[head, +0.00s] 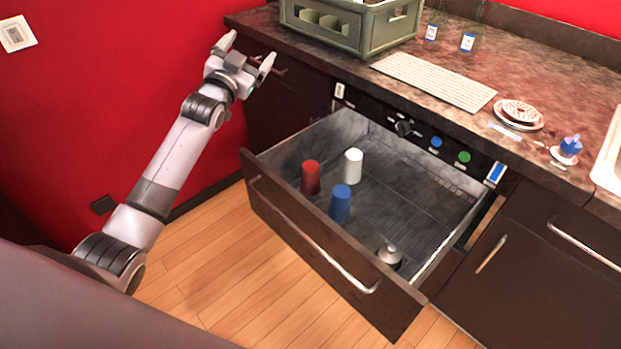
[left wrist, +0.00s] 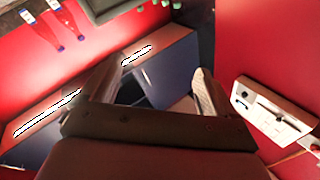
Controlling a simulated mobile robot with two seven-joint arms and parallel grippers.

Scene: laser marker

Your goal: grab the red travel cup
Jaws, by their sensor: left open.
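The red travel cup (head: 311,178) stands in the open drawer (head: 415,210), toward its left side. A white cup (head: 353,165) stands behind it to the right, and a blue cup (head: 340,203) stands in front of it to the right. My left gripper (head: 248,54) is open and empty, raised near the left end of the counter, above and to the left of the drawer. Its two fingers also show apart in the left wrist view (left wrist: 150,92), with nothing between them. The red cup cannot be made out in the left wrist view. My right gripper is not in view.
A small silver-grey item (head: 389,256) stands near the drawer's front right. The counter (head: 450,60) holds a green crate (head: 350,28), a keyboard (head: 433,82), a plate with a donut (head: 519,113) and jars. The drawer front (head: 330,255) juts out over wooden floor. A red wall is at left.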

